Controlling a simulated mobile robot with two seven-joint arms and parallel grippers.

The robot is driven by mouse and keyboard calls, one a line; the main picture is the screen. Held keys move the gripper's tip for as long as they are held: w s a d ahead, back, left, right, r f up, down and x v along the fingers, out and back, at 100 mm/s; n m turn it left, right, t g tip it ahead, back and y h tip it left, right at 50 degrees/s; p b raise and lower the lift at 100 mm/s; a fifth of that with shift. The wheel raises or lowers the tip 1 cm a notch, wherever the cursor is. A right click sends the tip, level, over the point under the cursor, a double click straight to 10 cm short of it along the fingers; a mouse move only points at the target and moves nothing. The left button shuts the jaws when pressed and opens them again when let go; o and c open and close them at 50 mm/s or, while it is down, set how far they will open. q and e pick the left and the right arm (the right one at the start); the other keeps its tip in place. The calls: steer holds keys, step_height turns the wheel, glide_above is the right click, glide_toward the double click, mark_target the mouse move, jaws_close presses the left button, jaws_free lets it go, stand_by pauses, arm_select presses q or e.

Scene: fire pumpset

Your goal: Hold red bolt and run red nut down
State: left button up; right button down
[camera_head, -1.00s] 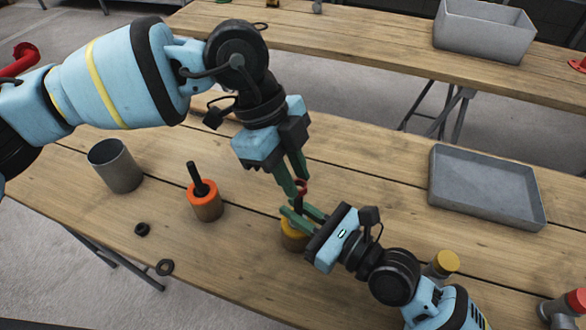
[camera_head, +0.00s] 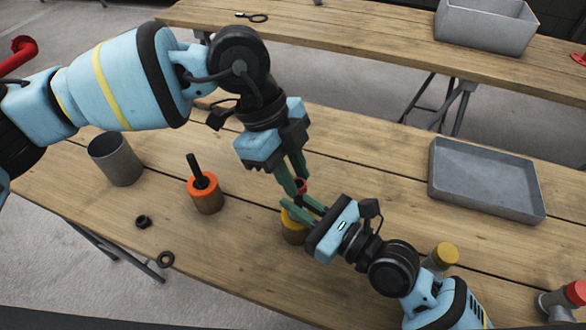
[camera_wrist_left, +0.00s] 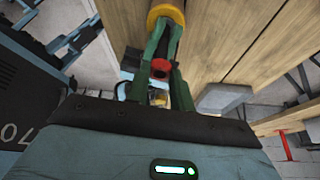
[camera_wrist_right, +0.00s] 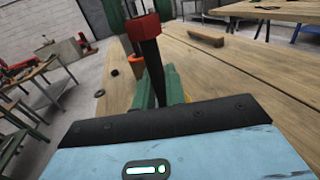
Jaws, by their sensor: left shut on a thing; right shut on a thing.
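The red nut (camera_wrist_right: 142,27) sits around the upper end of the dark upright bolt (camera_wrist_right: 152,65) in the right wrist view. It shows as a small red spot in the head view (camera_head: 301,185) and between green fingers in the left wrist view (camera_wrist_left: 160,66). My left gripper (camera_head: 296,188) comes from above and is shut on the nut. My right gripper (camera_head: 299,211) comes from the right and is shut on the bolt shank below the nut. A yellow-topped wooden stand (camera_head: 293,232) is under the right fingers. The bolt's lower end is hidden.
An orange-topped stand with a dark bolt (camera_head: 203,192), a grey cup (camera_head: 115,160) and two dark rings (camera_head: 166,259) are at left. A grey tray (camera_head: 485,207) lies at right. A yellow-capped fitting (camera_head: 444,256) stands beside my right arm. The bench middle is mostly clear.

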arm_select(q)
steer(key=shift+f, duration=0.6)
